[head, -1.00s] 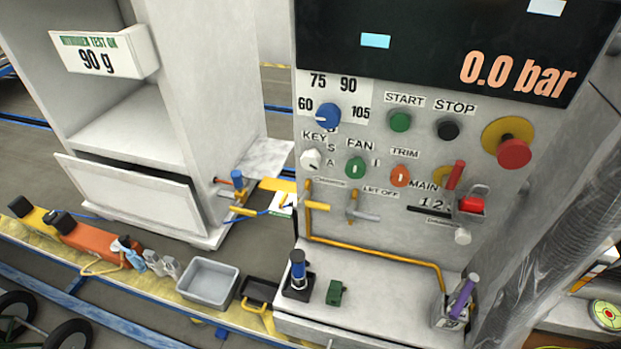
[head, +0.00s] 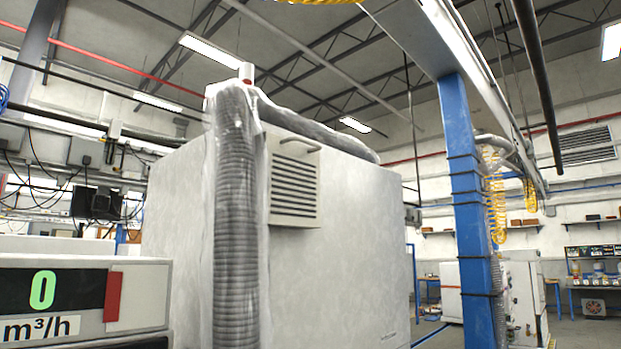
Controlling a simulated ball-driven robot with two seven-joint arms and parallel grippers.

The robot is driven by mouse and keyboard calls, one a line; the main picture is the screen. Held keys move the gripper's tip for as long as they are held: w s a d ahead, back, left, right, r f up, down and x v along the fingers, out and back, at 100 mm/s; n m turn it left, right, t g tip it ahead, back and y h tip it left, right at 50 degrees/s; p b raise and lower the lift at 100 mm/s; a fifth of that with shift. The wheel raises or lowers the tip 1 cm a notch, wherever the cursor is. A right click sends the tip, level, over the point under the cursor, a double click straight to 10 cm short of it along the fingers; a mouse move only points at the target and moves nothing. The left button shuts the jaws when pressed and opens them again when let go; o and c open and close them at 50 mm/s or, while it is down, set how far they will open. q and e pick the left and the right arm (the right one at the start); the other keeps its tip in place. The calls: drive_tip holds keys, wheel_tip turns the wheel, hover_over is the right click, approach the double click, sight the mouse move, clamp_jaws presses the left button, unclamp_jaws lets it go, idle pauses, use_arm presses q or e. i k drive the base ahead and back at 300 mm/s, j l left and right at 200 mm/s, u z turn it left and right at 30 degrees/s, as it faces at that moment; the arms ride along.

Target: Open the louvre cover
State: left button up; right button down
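The louvre cover (head: 294,186) is a light grey slatted panel high on the side of a large white cabinet (head: 345,240). A bar-like handle (head: 299,143) runs across its upper part. The cover looks closed, lying against the cabinet side. Its left edge is close to a thick ribbed hose wrapped in clear plastic. Neither of my grippers shows in the head view.
The wrapped hose (head: 236,220) stands upright left of the cover and bends over the cabinet top. A blue post (head: 472,200) stands to the right. A display unit (head: 85,300) reading 0 m³/h is at lower left. Open floor (head: 425,328) shows at lower right.

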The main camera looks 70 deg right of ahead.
sight(289, 169)
drive_tip(key=z, duration=2.25)
